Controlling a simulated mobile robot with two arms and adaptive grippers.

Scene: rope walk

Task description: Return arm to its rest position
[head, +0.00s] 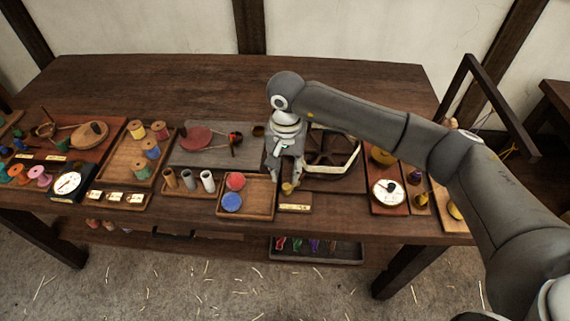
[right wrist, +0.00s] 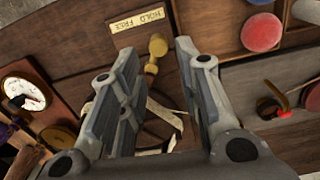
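My right arm (head: 365,127) reaches in from the right over the table, bent at the elbow. My right gripper (head: 283,175) points down just above the table, right of the small tray with a red and a blue disc. In the right wrist view the right gripper (right wrist: 158,50) has its fingers apart. A small brass piece (right wrist: 156,52) shows in line with the gap between the fingertips, standing free beside a label plate; it also shows in the head view (head: 288,188). I cannot tell its exact distance from the fingertips. My left gripper is out of view.
The label plate (right wrist: 139,17) reads HOLD FREE. A spoked wheel-like piece (head: 335,152) lies right of the gripper. A white dial (head: 388,192) is further right. The disc tray (head: 260,211), small upright cylinders (head: 188,180) and spools (head: 150,148) stand left. The table's back is clear.

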